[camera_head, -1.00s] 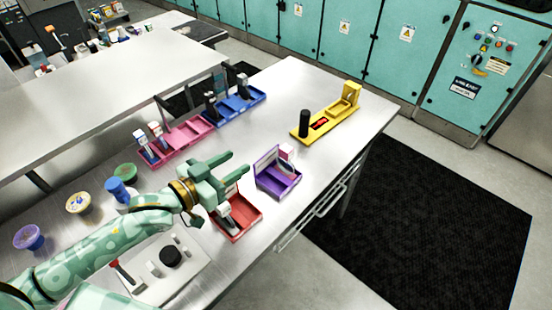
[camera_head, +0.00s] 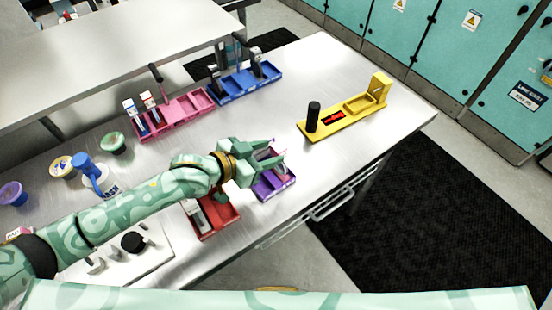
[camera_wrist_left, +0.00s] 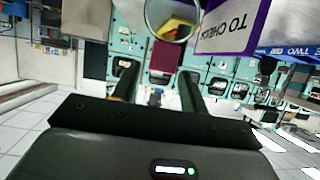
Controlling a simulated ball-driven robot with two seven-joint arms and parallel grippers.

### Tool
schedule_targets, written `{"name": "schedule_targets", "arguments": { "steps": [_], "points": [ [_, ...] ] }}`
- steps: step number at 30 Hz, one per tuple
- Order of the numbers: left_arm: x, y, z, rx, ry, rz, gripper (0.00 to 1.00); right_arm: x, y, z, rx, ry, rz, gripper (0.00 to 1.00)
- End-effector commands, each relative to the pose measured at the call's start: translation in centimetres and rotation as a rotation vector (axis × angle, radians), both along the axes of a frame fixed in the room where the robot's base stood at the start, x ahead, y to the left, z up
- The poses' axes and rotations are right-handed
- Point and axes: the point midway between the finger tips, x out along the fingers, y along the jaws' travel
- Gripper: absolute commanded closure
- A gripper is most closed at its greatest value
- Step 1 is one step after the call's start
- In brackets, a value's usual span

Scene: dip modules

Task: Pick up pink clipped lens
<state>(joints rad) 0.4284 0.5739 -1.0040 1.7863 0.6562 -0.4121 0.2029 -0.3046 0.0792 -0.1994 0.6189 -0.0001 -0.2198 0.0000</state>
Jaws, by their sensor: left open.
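The pink clipped lens (camera_head: 268,154) stands at the purple tray (camera_head: 275,187), mostly hidden behind my left gripper in the head view. In the left wrist view, its round, dark-rimmed clear lens (camera_wrist_left: 172,22) is at the top, with a dark pink block (camera_wrist_left: 163,62), seemingly its clip, just below. My left gripper (camera_head: 281,155) is open over the purple tray. In the left wrist view its fingers (camera_wrist_left: 158,88) appear on either side of the pink block. I cannot tell whether they touch it. My right gripper is not in view.
A red tray (camera_head: 218,222) sits close below my left wrist. Pink (camera_head: 188,112) and blue (camera_head: 248,84) trays with upright items stand behind. A yellow fixture (camera_head: 345,119) is to the right. A blue-capped bottle (camera_head: 92,172) and bowls are left. Bare tabletop separates the purple tray and yellow fixture.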

Motion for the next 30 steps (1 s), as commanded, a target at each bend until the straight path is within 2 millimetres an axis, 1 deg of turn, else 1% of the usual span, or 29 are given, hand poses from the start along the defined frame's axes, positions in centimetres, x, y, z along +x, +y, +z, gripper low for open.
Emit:
{"name": "schedule_targets", "arguments": {
  "steps": [1, 4, 9, 12, 20, 23, 24, 25, 30],
  "points": [
    [0.4, -0.5, -0.4, -0.001, 0.0, 0.0, 0.56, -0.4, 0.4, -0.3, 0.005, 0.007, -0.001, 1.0],
    [1.2, -1.4, -1.1, -0.001, 0.0, -0.001, 0.56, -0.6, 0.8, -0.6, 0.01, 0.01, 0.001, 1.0],
    [2.9, -3.2, -2.6, -0.002, 0.0, -0.001, 0.56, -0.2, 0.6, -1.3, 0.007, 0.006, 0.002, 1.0],
    [3.5, -4.0, -3.0, -0.002, -0.001, 0.0, 0.56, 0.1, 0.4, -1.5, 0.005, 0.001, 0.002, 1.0],
    [3.8, -4.3, -3.1, -0.001, -0.002, 0.001, 0.56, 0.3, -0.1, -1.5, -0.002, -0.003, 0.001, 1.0],
    [3.8, -4.2, -3.1, -0.001, -0.002, 0.001, 0.81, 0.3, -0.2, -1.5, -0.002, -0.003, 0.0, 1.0],
    [3.8, -4.2, -3.1, -0.001, -0.002, 0.001, 0.93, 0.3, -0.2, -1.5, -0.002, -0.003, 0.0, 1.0],
    [3.8, -4.2, -3.1, -0.001, -0.002, 0.001, 1.0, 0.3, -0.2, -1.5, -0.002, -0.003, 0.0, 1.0],
    [3.8, -4.2, -3.0, -0.001, -0.002, 0.001, 1.0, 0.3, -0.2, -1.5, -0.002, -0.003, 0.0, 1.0]
  ]
}}
